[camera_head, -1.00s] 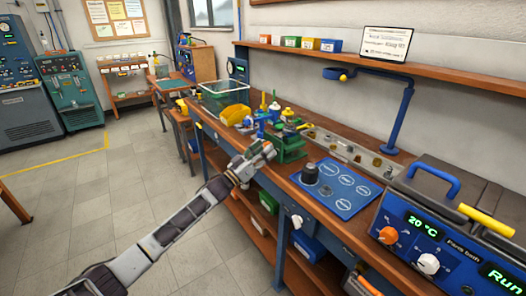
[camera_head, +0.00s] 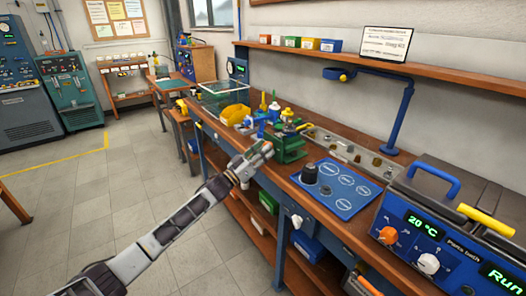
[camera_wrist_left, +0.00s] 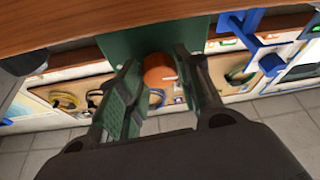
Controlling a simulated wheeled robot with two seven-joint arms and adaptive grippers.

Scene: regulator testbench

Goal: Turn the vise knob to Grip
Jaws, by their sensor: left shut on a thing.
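The green vise (camera_head: 291,146) stands at the front edge of the wooden bench, left of the blue mat. My left gripper (camera_head: 268,149) is at its front side, reaching in from the aisle. In the left wrist view, the round orange vise knob (camera_wrist_left: 159,71) sits in front of a green plate of the vise (camera_wrist_left: 118,45). My left gripper (camera_wrist_left: 157,66) has one finger on each side of the knob and is shut on it. Any marks on the knob, including Grip, cannot be read. My right gripper is not in view.
A blue mat (camera_head: 340,205) with a dark knob-like part lies right of the vise. The blue parts bath (camera_head: 450,225) stands farther right. A clear bin (camera_head: 222,95) and yellow tray (camera_head: 235,114) are at the left. The floor (camera_head: 110,200) before the bench is clear.

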